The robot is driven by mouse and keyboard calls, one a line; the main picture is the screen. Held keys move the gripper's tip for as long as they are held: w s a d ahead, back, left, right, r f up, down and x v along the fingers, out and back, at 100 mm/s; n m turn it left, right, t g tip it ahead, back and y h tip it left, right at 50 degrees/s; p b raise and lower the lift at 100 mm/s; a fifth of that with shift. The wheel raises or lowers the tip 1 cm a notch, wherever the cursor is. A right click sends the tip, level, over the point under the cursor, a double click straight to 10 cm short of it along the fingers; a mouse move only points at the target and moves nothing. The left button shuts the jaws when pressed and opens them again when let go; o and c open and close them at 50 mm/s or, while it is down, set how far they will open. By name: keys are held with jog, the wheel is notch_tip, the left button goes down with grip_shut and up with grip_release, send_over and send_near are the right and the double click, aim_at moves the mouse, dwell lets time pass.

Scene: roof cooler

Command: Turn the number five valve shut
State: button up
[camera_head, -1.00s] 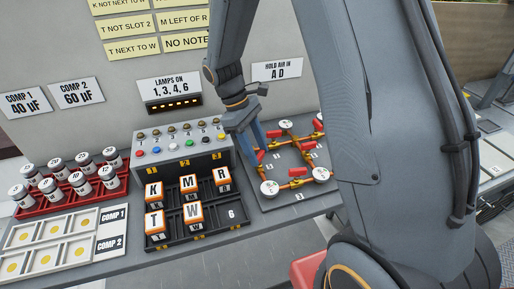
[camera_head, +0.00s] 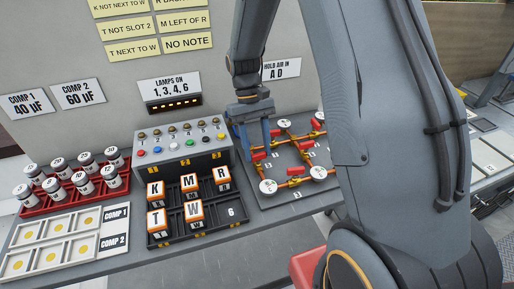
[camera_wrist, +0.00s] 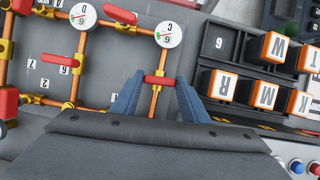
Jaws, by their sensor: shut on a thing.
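The valve board (camera_head: 247,197) carries copper pipes, red valve handles and round gauges. My gripper (camera_head: 257,148) reaches down onto its left side. In the wrist view my gripper (camera_wrist: 159,92) has its blue fingers on either side of a red valve handle (camera_wrist: 160,80) and is shut on it. That handle lies across its pipe (camera_wrist: 157,103), which leads to gauge C (camera_wrist: 168,35). I cannot read a number for this valve; its label does not show. The red handle also shows in the head view (camera_head: 258,156).
Another red handle (camera_wrist: 67,60) and gauge D (camera_wrist: 83,16) are close by. A black tray (camera_head: 233,214) with lettered blocks and a grey lamp box (camera_head: 183,157) stand left of the board. A wall sign (camera_head: 281,69) reads hold air in A D.

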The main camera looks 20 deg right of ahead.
dwell(0.5)
jog(key=o, duration=1.1)
jog(key=shift+c, duration=0.2)
jog(key=b+v, duration=0.2)
jog(key=v, duration=0.5)
jog(key=shift+r, duration=0.45)
